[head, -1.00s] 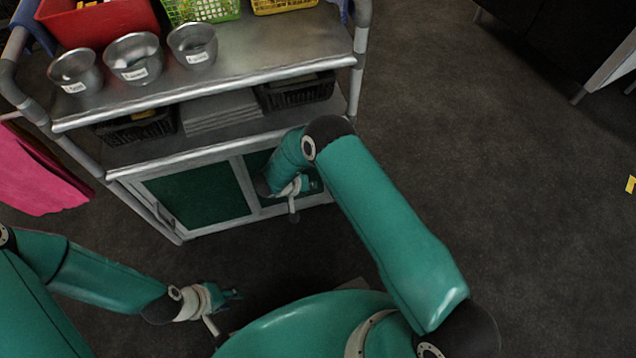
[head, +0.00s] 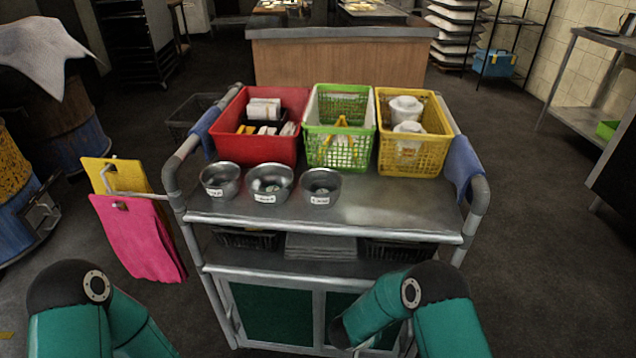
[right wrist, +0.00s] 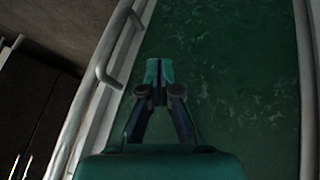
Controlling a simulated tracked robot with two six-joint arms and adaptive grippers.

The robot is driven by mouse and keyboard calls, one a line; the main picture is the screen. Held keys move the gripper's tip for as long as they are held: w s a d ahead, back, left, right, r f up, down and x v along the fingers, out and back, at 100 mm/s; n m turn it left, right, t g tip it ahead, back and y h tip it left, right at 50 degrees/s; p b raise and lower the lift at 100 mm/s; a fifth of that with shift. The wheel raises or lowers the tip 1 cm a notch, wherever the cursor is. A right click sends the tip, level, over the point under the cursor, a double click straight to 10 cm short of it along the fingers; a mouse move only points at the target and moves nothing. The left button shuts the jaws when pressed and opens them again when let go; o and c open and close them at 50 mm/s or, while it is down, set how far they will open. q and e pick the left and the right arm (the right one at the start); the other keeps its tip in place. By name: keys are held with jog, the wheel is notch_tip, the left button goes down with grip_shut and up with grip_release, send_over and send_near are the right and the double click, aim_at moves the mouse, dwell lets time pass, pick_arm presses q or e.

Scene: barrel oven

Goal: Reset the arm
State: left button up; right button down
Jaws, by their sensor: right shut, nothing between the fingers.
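My right arm (head: 437,310) comes in at the bottom right of the head view, bent in front of the cart's lower cabinet. Its gripper is hidden there. The right wrist view shows my right gripper (right wrist: 158,75) shut and empty, in front of a green cabinet door panel (right wrist: 225,75). A grey bar handle (right wrist: 108,60) is to the left of its fingers, apart from them in the picture. My left arm (head: 85,315) shows at the bottom left of the head view. Its gripper is out of view.
The metal cart (head: 375,215) carries a red basket (head: 262,140), a green basket (head: 340,150), a yellow basket (head: 415,152) and three steel bowls (head: 270,183). Pink and yellow cloths (head: 138,235) hang at its left. A wooden counter (head: 340,58) stands behind. Floor is clear at right.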

jog(key=s+a+r+n+g+y, duration=0.15)
jog(key=s+y, duration=0.35)
jog(key=s, duration=0.6)
jog(key=s+a+r+n+g+y, duration=0.15)
jog(key=s+y, duration=0.25)
jog(key=s, duration=0.7)
notch_tip(320, 180, up, 23)
jog(key=p, duration=2.3)
jog(key=shift+s+a+f+m+g, duration=0.15)
jog(key=shift+s+a+m+g, duration=0.2)
jog(key=shift+a+m, duration=0.1)
jog(key=shift+f, duration=0.1)
